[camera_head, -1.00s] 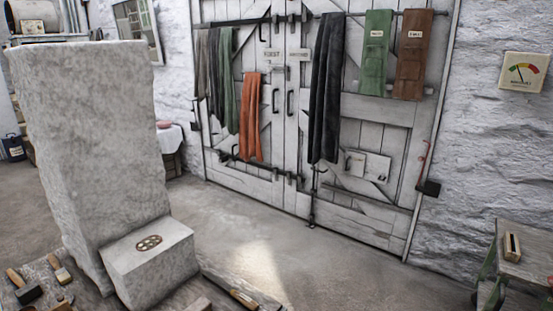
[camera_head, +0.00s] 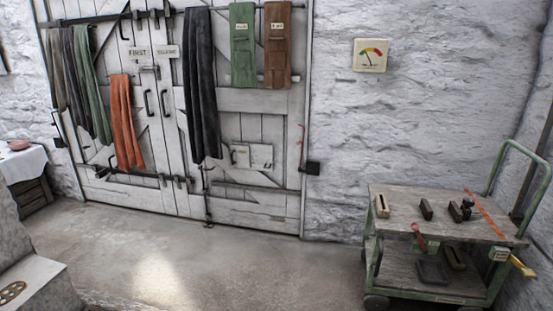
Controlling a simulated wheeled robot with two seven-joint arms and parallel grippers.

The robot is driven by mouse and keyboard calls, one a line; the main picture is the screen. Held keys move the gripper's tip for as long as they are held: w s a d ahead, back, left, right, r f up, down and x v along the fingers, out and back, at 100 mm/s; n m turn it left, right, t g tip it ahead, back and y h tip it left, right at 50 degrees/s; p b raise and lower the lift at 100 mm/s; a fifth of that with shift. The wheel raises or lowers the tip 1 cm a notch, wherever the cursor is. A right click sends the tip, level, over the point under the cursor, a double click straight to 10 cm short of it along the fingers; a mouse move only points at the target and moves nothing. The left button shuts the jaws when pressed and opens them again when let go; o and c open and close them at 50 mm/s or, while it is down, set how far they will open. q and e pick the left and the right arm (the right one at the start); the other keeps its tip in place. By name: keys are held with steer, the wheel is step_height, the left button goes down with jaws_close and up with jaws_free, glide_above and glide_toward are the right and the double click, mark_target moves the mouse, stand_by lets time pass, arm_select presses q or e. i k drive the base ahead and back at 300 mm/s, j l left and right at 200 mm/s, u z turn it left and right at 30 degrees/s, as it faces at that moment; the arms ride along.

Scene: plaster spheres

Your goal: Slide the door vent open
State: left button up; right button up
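The white plank double door (camera_head: 250,100) stands shut in the back wall, left of the picture's middle. On the lower part of its right leaf is a small pale panel (camera_head: 258,157), which looks like the vent, with a small dark fitting near its left end. It is too small to tell whether the vent is open or shut. A dark cloth (camera_head: 200,90) hangs just left of it. Neither of my grippers is in view.
A green-framed cart (camera_head: 420,210) with several small items stands at the right. A pale stone block (camera_head: 40,285) is at the lower left. Other cloths hang on the door. The concrete floor (camera_head: 250,265) before the door is clear.

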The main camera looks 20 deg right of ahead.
mark_target(240, 154)
steer(key=z, duration=0.45)
steer(key=i+j+z, duration=0.1)
steer(key=i+z, duration=0.25)
steer(key=i, duration=1.95)
